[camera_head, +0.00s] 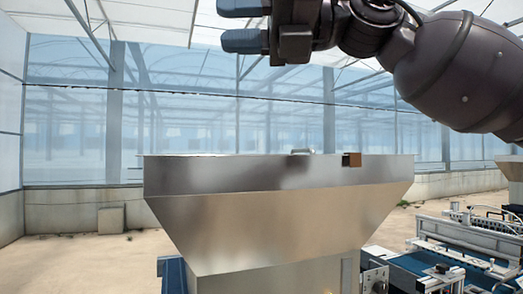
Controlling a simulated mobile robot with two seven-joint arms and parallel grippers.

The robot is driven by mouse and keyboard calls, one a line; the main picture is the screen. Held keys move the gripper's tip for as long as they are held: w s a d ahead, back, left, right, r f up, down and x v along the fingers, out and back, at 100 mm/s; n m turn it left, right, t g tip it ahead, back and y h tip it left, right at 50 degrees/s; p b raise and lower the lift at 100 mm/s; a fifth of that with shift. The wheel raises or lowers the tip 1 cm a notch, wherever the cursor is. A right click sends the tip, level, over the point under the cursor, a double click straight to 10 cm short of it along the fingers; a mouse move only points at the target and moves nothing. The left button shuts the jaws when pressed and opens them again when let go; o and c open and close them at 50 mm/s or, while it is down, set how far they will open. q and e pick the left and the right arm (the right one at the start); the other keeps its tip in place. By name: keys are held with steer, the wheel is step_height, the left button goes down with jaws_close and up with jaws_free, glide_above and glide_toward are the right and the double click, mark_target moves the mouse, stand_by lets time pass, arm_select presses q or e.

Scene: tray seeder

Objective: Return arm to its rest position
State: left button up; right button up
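My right arm comes in from the upper right, dark grey and black. My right gripper (243,23) points left above the steel hopper (275,215). Its two blue-grey fingertips are apart with a narrow gap, and I see nothing held between them. The upper fingertip is cut by the top edge of the picture. The gripper is clear of the hopper rim in the picture. My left gripper is not in view.
Seeder machinery with a blue belt (425,266) stands at the lower right. A small beige box (111,220) is by the back wall. Open floor (80,262) shows at left.

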steer(key=w+d+f+m+t+y, duration=0.2)
steer(key=w+d+f+m+t, duration=0.1)
steer(key=w+f+m+t, duration=0.45)
steer(key=w+d+f+m+t+y, duration=0.3)
steer(key=w+f+m+t, duration=0.2)
steer(key=w+f+m, duration=0.5)
steer(key=d+f+m+t+h, duration=0.2)
steer(key=d+f+m+h, duration=0.45)
steer(key=f, duration=0.65)
steer(key=d+f+m+t+h, duration=0.35)
steer(key=f+m, duration=0.55)
steer(key=f, duration=0.3)
steer(key=d+f+m+t+h, duration=0.2)
steer(key=d+f+m+h, duration=0.35)
steer(key=f, duration=0.75)
steer(key=s+d+f+m+g+h, duration=0.2)
steer(key=s+d+f+m, duration=0.1)
steer(key=s+f, duration=0.6)
steer(key=s+d+f+m+g+h, duration=0.2)
steer(key=s+d+f+m+g, duration=0.1)
steer(key=s+f, duration=0.7)
steer(key=s+d+f+m+g+h, duration=0.2)
steer(key=s+d+f+m+h, duration=0.1)
steer(key=s+f, duration=0.6)
step_height(320, 180, down, 4)
steer(key=shift+s+r+b, duration=0.15)
steer(key=shift+s+b, duration=0.05)
steer(key=shift+b, duration=0.15)
